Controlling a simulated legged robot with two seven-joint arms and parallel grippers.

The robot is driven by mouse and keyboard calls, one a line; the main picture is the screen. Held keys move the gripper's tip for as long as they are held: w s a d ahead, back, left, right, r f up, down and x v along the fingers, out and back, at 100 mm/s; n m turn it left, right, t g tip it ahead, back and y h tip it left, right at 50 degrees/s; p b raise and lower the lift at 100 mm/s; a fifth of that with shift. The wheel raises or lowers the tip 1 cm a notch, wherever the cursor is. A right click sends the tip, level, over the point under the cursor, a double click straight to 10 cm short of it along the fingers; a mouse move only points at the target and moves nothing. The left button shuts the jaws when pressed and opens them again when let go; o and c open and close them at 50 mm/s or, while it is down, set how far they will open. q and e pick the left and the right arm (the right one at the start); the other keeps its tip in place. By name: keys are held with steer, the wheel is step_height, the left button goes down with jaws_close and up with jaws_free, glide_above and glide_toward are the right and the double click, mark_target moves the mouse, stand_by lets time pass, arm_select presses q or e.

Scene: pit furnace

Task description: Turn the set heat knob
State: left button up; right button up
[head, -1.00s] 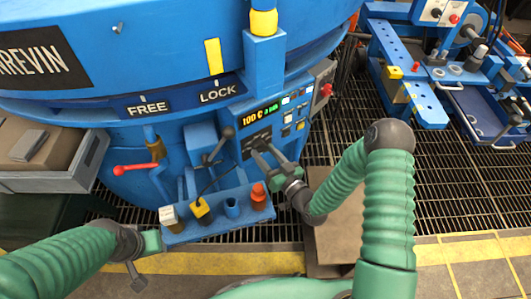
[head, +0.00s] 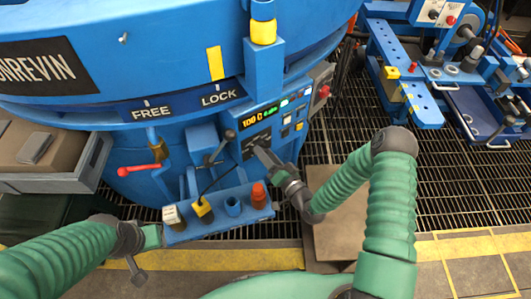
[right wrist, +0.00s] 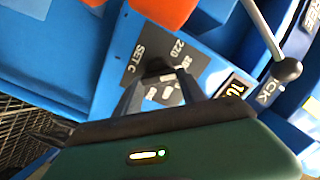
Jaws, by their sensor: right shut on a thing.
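The set heat knob (right wrist: 157,68) is dark and sits on a black dial plate (right wrist: 138,52) marked SET C, with numbers around it, in the right wrist view. My right gripper (head: 261,153) reaches the blue furnace's control panel in the head view, and its fingers hide the knob there. In the right wrist view my right gripper (right wrist: 157,82) has its two fingers on either side of the knob, shut on it. My left gripper (head: 150,237) is low at the left, apart from the panel; its fingers do not show clearly.
An orange lit display (head: 259,114) is above the knob. A lever with a dark ball (head: 229,134) stands just left of my right gripper. A blue shelf (head: 215,229) below holds an orange-capped item (head: 258,194) and several other pieces. A red-handled lever (head: 138,170) is farther left.

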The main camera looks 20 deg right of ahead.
steer(key=shift+d, duration=0.15)
steer(key=o, duration=1.4)
steer(key=shift+c, duration=0.2)
steer(key=p+v, duration=0.3)
steer(key=v, duration=1.4)
steer(key=shift+f, duration=0.15)
steer(key=shift+w, duration=0.15)
